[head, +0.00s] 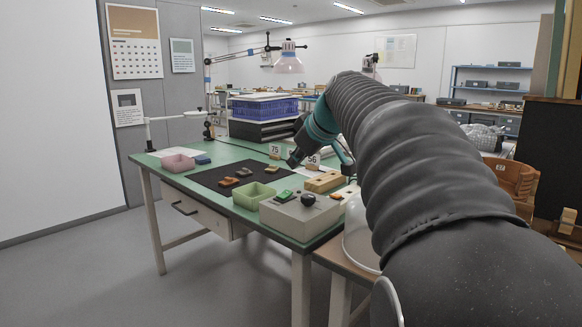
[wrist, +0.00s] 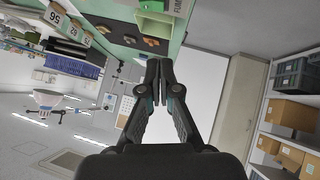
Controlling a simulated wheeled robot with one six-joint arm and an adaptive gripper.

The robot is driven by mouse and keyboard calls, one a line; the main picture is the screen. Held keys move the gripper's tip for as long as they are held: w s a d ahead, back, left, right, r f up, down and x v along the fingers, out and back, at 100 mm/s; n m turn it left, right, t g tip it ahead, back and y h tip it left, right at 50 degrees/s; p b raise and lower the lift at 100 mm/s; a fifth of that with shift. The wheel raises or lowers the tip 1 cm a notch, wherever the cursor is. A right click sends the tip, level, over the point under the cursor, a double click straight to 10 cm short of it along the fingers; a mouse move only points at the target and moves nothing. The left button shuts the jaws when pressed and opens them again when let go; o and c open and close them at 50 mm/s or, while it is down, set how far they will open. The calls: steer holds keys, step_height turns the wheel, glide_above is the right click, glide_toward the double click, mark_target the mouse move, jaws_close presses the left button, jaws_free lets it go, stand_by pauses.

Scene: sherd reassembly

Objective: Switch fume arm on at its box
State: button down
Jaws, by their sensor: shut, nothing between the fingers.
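A light grey control box (head: 300,218) stands at the near edge of the green table, with a green rocker switch (head: 285,197) and a round black knob (head: 308,199) on its top. I cannot tell which way the switch is set. My gripper (head: 292,162) is above the table, beyond and apart from the box. Its fingers (wrist: 157,64) are shut and empty in the wrist view.
A green tray (head: 253,193) sits left of the box. Sherds (head: 228,182) lie on a dark mat (head: 206,178) behind it. A wooden block (head: 323,182) and number cards (head: 313,160) stand near my gripper. A pink tray (head: 178,162) is at the far left.

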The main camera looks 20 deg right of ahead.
steer(key=shift+s+r, duration=0.1)
stand_by(0.3)
steer(key=shift+w+d+r+h+b, duration=0.2)
steer(key=shift+w+d+h+b, duration=0.25)
steer(key=shift+b, duration=2.05)
steer(key=shift+d, duration=0.1)
glide_above(285, 197)
step_height(285, 197, down, 7)
steer(key=shift+s+r+b, duration=0.1)
steer(key=shift+b, duration=0.2)
steer(key=shift+d+f+b, duration=0.15)
steer(key=shift+d+f, duration=0.05)
steer(key=shift+f, duration=0.4)
steer(key=shift+d+f+b, duration=0.15)
steer(key=shift+f, duration=0.4)
steer(key=shift+d+f, duration=0.25)
steer(key=shift+f, duration=0.4)
